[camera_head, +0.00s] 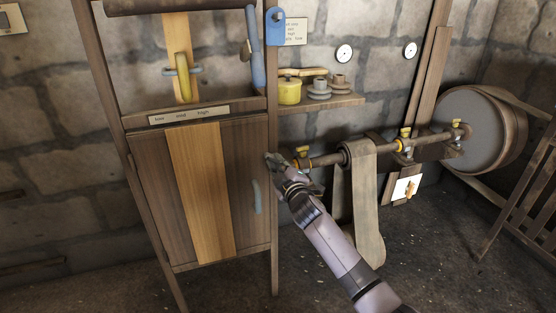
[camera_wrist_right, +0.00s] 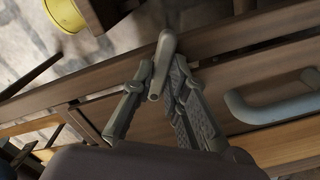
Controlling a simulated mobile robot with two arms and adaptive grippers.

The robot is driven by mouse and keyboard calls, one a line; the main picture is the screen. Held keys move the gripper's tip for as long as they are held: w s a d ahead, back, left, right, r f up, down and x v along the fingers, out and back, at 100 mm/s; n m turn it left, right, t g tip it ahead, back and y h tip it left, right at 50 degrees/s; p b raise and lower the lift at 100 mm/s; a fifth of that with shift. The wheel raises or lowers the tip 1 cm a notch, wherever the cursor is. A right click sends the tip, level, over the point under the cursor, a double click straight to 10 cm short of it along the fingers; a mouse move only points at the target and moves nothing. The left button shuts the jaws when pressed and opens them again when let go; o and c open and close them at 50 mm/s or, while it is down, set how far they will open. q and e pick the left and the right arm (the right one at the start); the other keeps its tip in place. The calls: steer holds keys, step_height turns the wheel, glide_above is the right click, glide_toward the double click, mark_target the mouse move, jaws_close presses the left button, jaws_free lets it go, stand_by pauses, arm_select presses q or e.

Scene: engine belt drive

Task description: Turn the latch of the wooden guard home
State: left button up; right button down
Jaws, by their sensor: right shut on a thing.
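The wooden guard (camera_head: 200,190) is a closed door of dark planks with one pale plank in the middle, on a wooden frame. A grey-blue handle (camera_head: 257,195) is on its right side and also shows in the right wrist view (camera_wrist_right: 272,108). My right gripper (camera_head: 276,164) is at the guard's upper right edge. In the right wrist view, my right gripper (camera_wrist_right: 162,72) is shut on the grey latch (camera_wrist_right: 165,50), a short rounded bar by the frame post. In the head view the gripper hides most of the latch. My left gripper is out of view.
Right of the frame, a shelf (camera_head: 330,102) carries a yellow pot (camera_head: 289,91) and grey stacked parts (camera_head: 319,89). Below it run a shaft (camera_head: 325,160) and a hanging belt (camera_head: 367,205), close to my right arm. A large drum (camera_head: 474,130) stands at the right.

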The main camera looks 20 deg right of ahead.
steer(key=n, duration=0.3)
steer(key=shift+p, duration=0.3)
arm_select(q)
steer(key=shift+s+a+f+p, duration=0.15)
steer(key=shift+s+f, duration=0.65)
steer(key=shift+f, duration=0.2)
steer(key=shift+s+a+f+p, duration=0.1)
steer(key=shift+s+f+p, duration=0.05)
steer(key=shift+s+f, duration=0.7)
arm_select(e)
steer(key=shift+n, duration=1.7)
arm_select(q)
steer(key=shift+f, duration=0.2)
arm_select(e)
steer(key=shift+f, duration=0.1)
steer(key=c, duration=1.6)
jaws_free()
steer(key=s, duration=1.2)
steer(key=shift+d, duration=0.15)
